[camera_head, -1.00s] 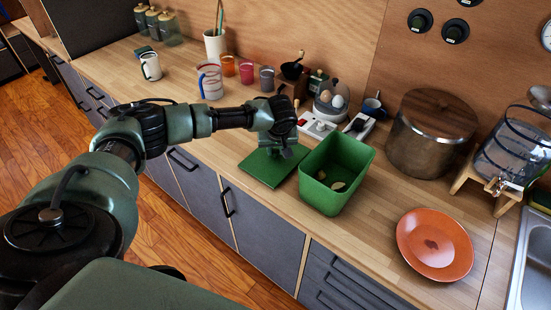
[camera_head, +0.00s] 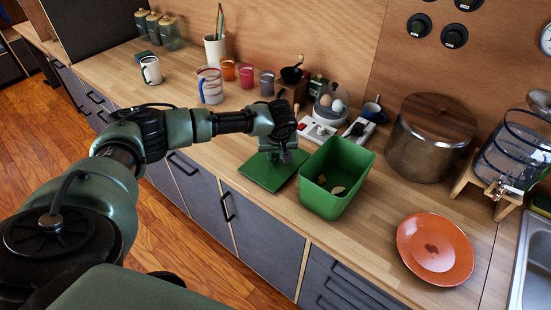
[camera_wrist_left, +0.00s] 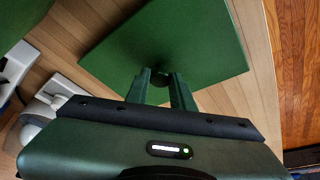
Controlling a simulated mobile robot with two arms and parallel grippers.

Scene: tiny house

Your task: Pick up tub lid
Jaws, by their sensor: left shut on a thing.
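The tub lid (camera_head: 265,174) is a flat green square on the wooden counter, just left of the green tub (camera_head: 338,178). In the left wrist view the lid (camera_wrist_left: 205,35) fills the upper middle, with a dark knob (camera_wrist_left: 170,80) between my fingers. My left gripper (camera_head: 280,156) points down over the lid and is shut on its knob; the fingers also show in the left wrist view (camera_wrist_left: 163,88). The lid looks to be at or very near counter height; I cannot tell whether it touches. The tub is open and has a few small pieces inside. My right gripper is not in view.
An orange plate (camera_head: 435,246) lies at the right, near a large metal pot (camera_head: 428,140). An egg cooker (camera_head: 330,106) and a white power strip (camera_head: 316,130) stand behind the tub. Cups (camera_head: 209,86) line the back left. The counter front beside the plate is clear.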

